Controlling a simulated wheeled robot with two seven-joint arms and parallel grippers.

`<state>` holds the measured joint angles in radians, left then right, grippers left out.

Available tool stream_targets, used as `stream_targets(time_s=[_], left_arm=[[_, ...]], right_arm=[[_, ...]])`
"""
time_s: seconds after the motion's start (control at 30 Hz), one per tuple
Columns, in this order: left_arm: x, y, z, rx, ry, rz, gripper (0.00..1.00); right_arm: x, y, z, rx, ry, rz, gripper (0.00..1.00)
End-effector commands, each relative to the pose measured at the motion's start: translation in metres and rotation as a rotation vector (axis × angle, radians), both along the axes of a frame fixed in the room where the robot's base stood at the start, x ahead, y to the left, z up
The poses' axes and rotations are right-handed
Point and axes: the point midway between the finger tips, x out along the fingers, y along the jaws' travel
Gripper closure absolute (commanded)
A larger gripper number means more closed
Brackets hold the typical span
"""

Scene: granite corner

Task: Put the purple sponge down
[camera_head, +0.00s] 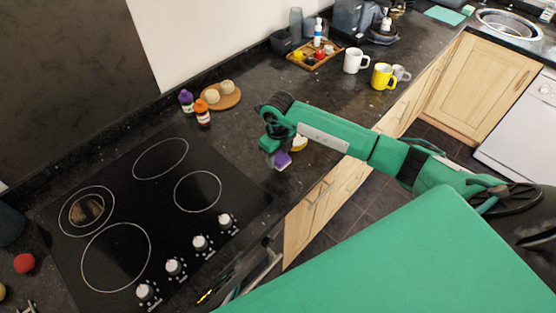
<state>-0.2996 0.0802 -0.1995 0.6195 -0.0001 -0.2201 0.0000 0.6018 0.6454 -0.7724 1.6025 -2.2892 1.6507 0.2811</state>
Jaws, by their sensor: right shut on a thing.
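The purple sponge (282,160) is small and purple and shows just below my right gripper (273,150), over the dark granite counter near its front edge. My right gripper is shut on the sponge, with the arm reaching in from the right. I cannot tell whether the sponge touches the counter. A yellow and white thing (299,144) lies close to the right of the gripper, partly hidden by my arm. My left gripper is not in view.
A black cooktop (150,215) with knobs lies to the left. Two bottles (203,113) and a round wooden board (229,101) stand behind the gripper. White (352,61) and yellow (382,77) mugs and a wooden tray (302,59) are farther back. Bare counter (245,140) lies left of the gripper.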

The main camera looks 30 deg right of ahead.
Motion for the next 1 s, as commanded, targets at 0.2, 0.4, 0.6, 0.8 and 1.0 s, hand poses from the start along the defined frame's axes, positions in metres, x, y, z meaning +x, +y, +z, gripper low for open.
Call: stream_targets(time_s=[0.2,0.4,0.6,0.8,1.0], left_arm=[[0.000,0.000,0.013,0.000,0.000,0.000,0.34],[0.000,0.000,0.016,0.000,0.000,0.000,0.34],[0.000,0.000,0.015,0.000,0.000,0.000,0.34],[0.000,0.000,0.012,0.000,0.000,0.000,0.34],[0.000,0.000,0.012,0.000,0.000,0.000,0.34]], right_arm=[[-0.001,0.000,-0.027,0.001,0.004,-0.001,0.84],[-0.001,0.000,-0.044,-0.001,0.001,0.000,0.84],[0.000,0.000,-0.045,-0.001,0.000,0.001,0.84],[0.000,0.000,-0.047,0.000,0.000,0.001,0.42],[-0.001,0.000,-0.047,0.000,0.001,0.001,0.34]])
